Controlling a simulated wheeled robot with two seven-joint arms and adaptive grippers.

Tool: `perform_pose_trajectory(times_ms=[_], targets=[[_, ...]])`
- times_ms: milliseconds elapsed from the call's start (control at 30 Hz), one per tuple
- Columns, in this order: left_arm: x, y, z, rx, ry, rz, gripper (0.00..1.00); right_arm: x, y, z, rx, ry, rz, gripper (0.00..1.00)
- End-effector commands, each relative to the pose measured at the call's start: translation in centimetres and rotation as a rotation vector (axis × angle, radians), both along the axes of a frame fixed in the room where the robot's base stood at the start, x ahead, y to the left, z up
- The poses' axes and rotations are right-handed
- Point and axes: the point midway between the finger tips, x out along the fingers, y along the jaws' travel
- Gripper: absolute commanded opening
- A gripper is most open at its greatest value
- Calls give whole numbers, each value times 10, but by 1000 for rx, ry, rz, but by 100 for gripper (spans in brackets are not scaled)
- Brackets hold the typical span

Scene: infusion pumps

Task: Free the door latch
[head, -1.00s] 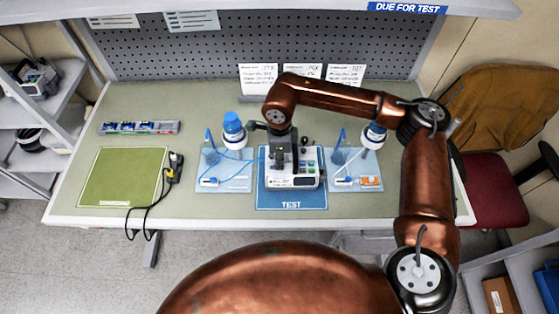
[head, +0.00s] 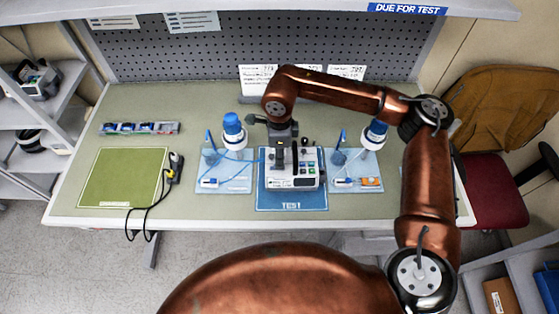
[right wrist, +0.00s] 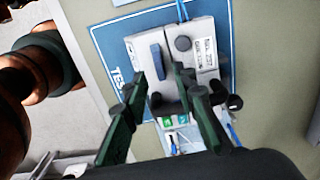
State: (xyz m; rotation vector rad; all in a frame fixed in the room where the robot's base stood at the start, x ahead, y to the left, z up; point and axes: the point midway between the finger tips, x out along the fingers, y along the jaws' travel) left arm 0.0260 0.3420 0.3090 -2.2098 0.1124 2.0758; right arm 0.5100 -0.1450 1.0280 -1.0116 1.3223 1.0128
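The pump (head: 306,180) is a pale box with a small screen and coloured buttons, lying on the blue TEST mat (head: 290,201). My right gripper (head: 279,166) is above its left part and hides some of it. In the right wrist view the two dark green fingers (right wrist: 162,82) are apart, with nothing held between them. A dark blue bar (right wrist: 157,62), perhaps the door latch, shows on the pump's pale face (right wrist: 143,45) beyond and between the fingertips. I cannot tell whether a finger touches the pump. My left gripper is out of view.
Light-blue trays with tubing flank the mat, left (head: 238,184) and right (head: 371,184). Blue-capped bottles (head: 233,124) (head: 375,133) stand behind them. A red chair (head: 492,185) stands at the right.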

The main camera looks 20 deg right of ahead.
Motion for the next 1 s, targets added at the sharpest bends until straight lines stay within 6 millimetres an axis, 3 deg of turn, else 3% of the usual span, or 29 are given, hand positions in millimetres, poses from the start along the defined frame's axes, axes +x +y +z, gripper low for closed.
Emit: perform_pose_trajectory(times_ms=[200, 433, 600, 1000], targets=[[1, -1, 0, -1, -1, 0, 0, 1, 0, 48, 0, -3, 0, 25], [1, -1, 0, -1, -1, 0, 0, 1, 0, 82, -1, -2, -1, 25], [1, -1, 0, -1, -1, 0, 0, 0, 0, 91, 0, 0, -1, 25], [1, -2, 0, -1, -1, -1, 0, 0, 0, 91, 0, 0, -1, 25]])
